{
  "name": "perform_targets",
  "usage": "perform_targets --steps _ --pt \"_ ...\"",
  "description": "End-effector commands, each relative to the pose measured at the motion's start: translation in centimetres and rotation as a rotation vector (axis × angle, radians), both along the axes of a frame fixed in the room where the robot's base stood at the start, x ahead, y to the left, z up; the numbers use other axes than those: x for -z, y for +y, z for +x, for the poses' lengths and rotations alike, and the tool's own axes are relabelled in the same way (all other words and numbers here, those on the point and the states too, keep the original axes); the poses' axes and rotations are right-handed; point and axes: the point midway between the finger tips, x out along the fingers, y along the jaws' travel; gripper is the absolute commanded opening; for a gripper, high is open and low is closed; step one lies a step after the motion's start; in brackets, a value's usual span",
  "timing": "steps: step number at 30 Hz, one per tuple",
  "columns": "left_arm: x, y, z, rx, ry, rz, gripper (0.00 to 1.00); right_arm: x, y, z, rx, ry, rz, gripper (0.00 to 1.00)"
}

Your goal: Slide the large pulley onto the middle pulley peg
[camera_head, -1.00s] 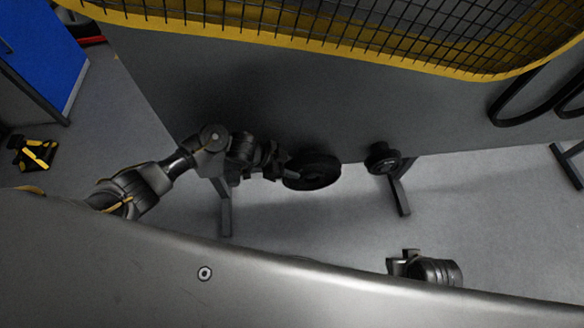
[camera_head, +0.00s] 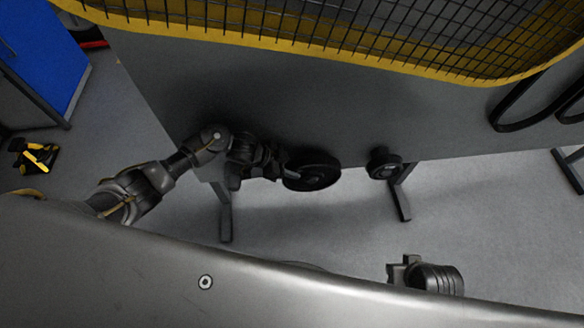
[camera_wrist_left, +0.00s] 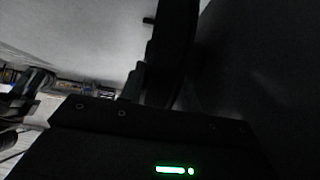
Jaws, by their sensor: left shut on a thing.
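The large pulley (camera_head: 318,176) is a dark wheel beside the grey panel in the head view. My left gripper (camera_head: 286,168) reaches in from the left and is shut on its left edge. In the left wrist view the large pulley (camera_wrist_left: 172,50) stands edge-on in front of the gripper, close to the dark panel. Any peg behind the pulley is hidden, and I cannot tell whether the pulley touches one. My right gripper (camera_head: 398,270) shows at the bottom right, away from the panel; its finger state is unclear.
A smaller dark pulley (camera_head: 384,163) sits on the panel (camera_head: 240,95) to the right. A yellow-edged mesh guard (camera_head: 400,50) is above. Black belts (camera_head: 510,120) hang at the right.

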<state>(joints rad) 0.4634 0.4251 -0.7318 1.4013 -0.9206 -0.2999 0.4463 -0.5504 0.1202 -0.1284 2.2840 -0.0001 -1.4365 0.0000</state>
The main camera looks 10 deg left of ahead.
Motion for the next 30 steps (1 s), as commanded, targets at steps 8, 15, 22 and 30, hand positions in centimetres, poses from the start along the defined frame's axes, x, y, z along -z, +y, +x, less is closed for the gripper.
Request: perform_targets --steps 8,15,22,30 --pt "-0.11 0.03 0.59 -0.001 -0.006 -0.004 0.0 0.02 -0.12 0.0 -0.002 0.0 -0.003 0.36" --pt "-0.15 0.1 0.74 -0.005 -0.008 -0.004 0.34 0.02 0.06 0.0 0.001 0.0 0.001 0.36" --pt "-0.01 0.11 0.59 -0.003 -0.005 -0.002 0.58 0.01 0.43 0.02 0.007 0.0 0.012 0.36" --pt "0.35 0.21 0.3 -0.001 0.002 0.004 0.73 0.05 0.4 0.02 0.006 0.0 0.01 0.36"
